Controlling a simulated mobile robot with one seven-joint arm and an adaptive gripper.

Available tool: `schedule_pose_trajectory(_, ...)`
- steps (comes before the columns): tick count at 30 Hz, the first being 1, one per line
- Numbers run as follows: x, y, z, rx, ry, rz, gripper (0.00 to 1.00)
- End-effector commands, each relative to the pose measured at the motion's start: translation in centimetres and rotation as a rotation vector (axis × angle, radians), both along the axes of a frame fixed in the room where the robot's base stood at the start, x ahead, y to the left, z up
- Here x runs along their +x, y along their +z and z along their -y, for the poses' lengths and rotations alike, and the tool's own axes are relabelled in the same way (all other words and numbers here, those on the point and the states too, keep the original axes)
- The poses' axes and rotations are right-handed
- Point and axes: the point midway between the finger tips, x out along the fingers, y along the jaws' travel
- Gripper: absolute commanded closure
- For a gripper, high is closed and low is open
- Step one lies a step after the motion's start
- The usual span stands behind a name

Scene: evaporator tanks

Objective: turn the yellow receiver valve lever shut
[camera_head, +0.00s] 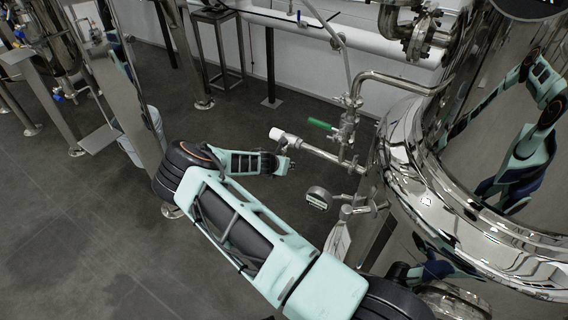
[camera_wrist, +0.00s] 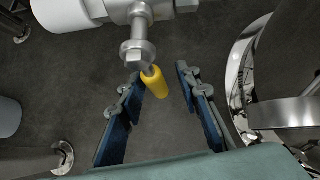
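The yellow receiver valve lever (camera_wrist: 155,82) shows in the wrist view. It hangs from a metal valve stem with a hex nut (camera_wrist: 138,52) and points down and slightly right. My gripper (camera_wrist: 158,80) is open, with one finger on each side of the lever. The lever's tip lies between the fingers, closer to the left finger; I cannot tell whether it touches. In the head view my gripper (camera_head: 286,163) is just below the horizontal metal pipe (camera_head: 318,151) with a white end. The yellow lever cannot be made out there.
A green-handled valve (camera_head: 320,124) stands above the pipe, and a round gauge (camera_head: 318,198) sits below it. The large polished tank (camera_head: 420,190) is close on the right. A steel post (camera_head: 120,90) stands at the left. The dark floor (camera_head: 70,230) is open at lower left.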

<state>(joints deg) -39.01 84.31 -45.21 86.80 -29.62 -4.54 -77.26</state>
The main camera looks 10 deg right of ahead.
Motion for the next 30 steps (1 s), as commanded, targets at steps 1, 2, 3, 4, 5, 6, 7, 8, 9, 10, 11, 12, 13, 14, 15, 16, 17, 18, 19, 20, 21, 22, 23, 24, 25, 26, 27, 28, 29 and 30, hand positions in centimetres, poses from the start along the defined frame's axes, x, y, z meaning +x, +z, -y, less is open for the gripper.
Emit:
schedule_pose_trajectory(1,0.1,0.0,0.0,0.001,0.0,0.002,0.69)
schedule_pose_trajectory(2,0.1,0.1,0.0,0.001,0.0,0.002,0.69)
schedule_pose_trajectory(3,0.1,0.1,0.0,0.001,0.0,0.002,0.69)
schedule_pose_trajectory(4,0.1,0.1,0.0,0.002,0.0,0.002,0.69)
schedule_pose_trajectory(5,0.1,0.1,0.0,0.002,0.0,0.002,0.69)
schedule_pose_trajectory(6,0.1,0.1,-0.1,0.002,0.0,0.002,0.69)
schedule_pose_trajectory(7,0.1,0.2,-0.1,0.001,0.0,0.003,0.69)
schedule_pose_trajectory(8,0.0,0.3,-0.1,0.001,0.0,0.003,0.69)
schedule_pose_trajectory(9,-0.1,0.5,-0.3,0.001,0.0,0.003,0.69)
schedule_pose_trajectory(10,-0.2,0.7,-0.4,0.002,0.001,0.004,0.69)
schedule_pose_trajectory(11,-0.4,0.9,-0.6,0.002,0.002,0.004,0.69)
schedule_pose_trajectory(12,-0.7,1.3,-0.8,0.002,0.002,0.004,0.69)
schedule_pose_trajectory(13,-0.9,1.6,-0.9,0.001,0.001,0.003,0.69)
schedule_pose_trajectory(14,-1.2,2.0,-1.2,0.001,0.002,0.004,0.69)
schedule_pose_trajectory(15,-1.7,2.4,-1.5,0.002,0.003,0.004,0.69)
schedule_pose_trajectory(16,-2.0,2.9,-1.7,0.001,0.003,0.003,0.69)
schedule_pose_trajectory(17,-2.3,3.4,-2.0,0.002,0.004,0.004,0.69)
schedule_pose_trajectory(18,-2.9,3.9,-2.3,0.001,0.003,0.003,0.69)
schedule_pose_trajectory(19,-3.3,4.3,-2.6,0.002,0.003,0.002,0.69)
schedule_pose_trajectory(20,-3.6,4.7,-2.8,0.002,0.002,0.003,0.69)
schedule_pose_trajectory(21,-4.1,5.4,-3.2,0.002,0.002,0.004,0.69)
schedule_pose_trajectory(22,-4.5,5.8,-3.4,0.002,0.001,0.004,0.69)
schedule_pose_trajectory(23,-4.8,6.2,-3.6,0.002,0.001,0.004,0.69)
schedule_pose_trajectory(24,-5.2,6.6,-3.8,0.002,0.001,0.003,0.69)
schedule_pose_trajectory(25,-5.5,7.0,-4.0,0.003,0.001,0.003,0.69)
schedule_pose_trajectory(26,-5.8,7.3,-4.2,0.002,0.001,0.003,0.69)
schedule_pose_trajectory(27,-6.0,7.6,-4.4,0.002,0.001,0.003,0.69)
schedule_pose_trajectory(28,-6.2,7.9,-4.5,0.002,0.001,0.003,0.69)
schedule_pose_trajectory(29,-6.4,8.0,-4.6,0.001,0.001,0.002,0.69)
schedule_pose_trajectory(30,-6.6,8.2,-4.7,0.001,0.001,0.002,0.69)
